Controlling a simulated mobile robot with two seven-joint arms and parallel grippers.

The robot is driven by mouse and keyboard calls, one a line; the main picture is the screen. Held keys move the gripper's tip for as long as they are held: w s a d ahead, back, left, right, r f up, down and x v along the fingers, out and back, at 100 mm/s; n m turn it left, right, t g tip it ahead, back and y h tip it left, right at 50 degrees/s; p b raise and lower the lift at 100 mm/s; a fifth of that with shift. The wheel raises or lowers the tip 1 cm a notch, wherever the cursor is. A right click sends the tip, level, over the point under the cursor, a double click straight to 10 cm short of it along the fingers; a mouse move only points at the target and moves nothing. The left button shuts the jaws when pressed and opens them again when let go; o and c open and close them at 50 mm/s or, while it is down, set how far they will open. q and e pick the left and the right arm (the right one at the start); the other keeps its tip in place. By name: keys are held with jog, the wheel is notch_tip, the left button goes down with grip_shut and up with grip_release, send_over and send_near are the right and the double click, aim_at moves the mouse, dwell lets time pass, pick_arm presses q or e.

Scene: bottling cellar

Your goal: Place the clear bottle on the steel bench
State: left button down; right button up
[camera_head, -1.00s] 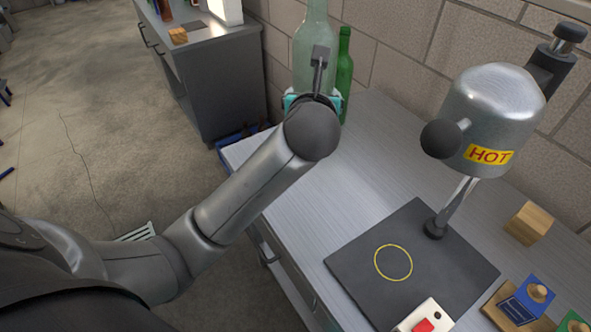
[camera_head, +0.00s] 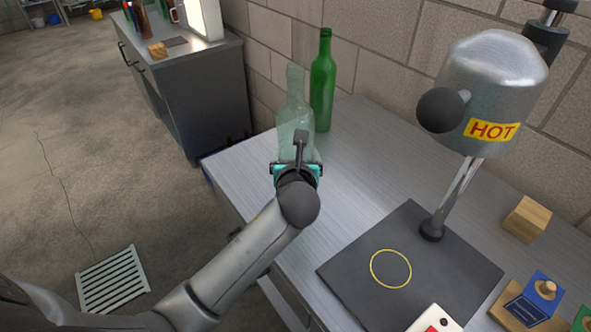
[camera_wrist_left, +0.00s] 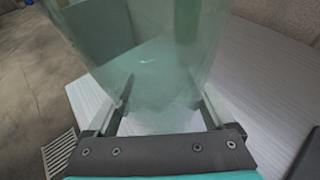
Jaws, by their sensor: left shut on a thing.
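The clear bottle (camera_head: 295,110) is pale, see-through and roughly upright at the far left end of the steel bench (camera_head: 350,185). My left gripper (camera_head: 297,163) is shut on it low on its body. In the left wrist view the bottle (camera_wrist_left: 150,70) stands between the two fingers (camera_wrist_left: 160,115), with pale bench top behind it. Its base is hidden behind my gripper in the head view, so I cannot tell whether it touches the bench. My right gripper is not in view.
A green bottle (camera_head: 323,85) stands just behind the clear one, near the wall. A metal lamp marked HOT (camera_head: 495,85) hangs over a dark mat (camera_head: 345,270) with a yellow ring. Wooden blocks (camera_head: 527,218) lie at right. The bench middle is clear.

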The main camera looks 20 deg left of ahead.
pick_arm(q)
notch_tip(320, 180, down, 4)
jog(key=shift+r+b, duration=0.15)
jog(key=shift+b, duration=0.6)
grip_release()
jog(key=shift+s, duration=0.1)
jog(key=p+v, duration=0.3)
jog(key=v, duration=0.9)
